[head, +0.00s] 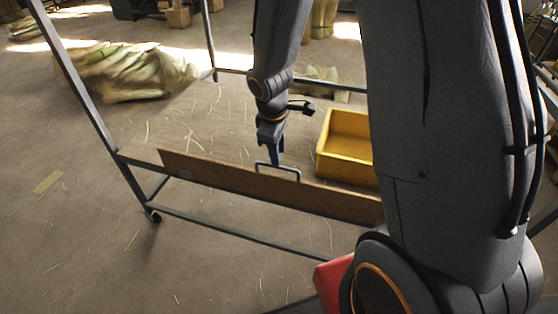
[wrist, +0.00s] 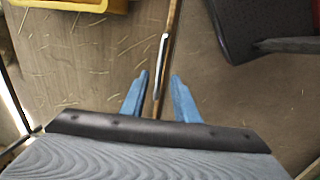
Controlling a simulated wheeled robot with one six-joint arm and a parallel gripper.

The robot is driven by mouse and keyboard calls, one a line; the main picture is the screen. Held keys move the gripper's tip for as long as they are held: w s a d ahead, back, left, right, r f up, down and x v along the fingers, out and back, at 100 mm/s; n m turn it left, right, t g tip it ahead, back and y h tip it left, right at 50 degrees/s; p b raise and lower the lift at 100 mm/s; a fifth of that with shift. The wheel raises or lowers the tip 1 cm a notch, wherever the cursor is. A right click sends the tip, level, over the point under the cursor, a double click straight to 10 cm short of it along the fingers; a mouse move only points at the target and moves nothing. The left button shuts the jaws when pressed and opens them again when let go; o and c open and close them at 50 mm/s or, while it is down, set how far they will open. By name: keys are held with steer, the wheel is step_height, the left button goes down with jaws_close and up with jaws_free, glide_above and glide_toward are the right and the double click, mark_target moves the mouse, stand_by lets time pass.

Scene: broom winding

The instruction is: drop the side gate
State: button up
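The side gate (head: 225,182) is a long, low wooden board standing upright along the near edge of the cart's deck. A grey metal loop handle (head: 292,172) rises from its top edge. My gripper (head: 276,158) points down at the handle, at or just above it. In the wrist view my gripper (wrist: 158,88) is open, with one blue finger on each side of the gate (wrist: 174,25) and its handle (wrist: 162,52). I see no contact between fingers and handle. My arm hides the gate's right end in the head view.
A yellow bin (head: 323,158) sits on the cart deck (head: 200,120), right of my gripper. The deck's left part is clear except for straw. Upright metal posts (head: 80,80) stand at the cart's left side. A bundle of pale stalks (head: 125,72) lies beyond.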

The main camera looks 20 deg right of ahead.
glide_above(279, 178)
step_height(279, 178, down, 5)
steer(key=shift+w+f+b, duration=0.1)
steer(key=shift+b, duration=0.3)
jaws_close()
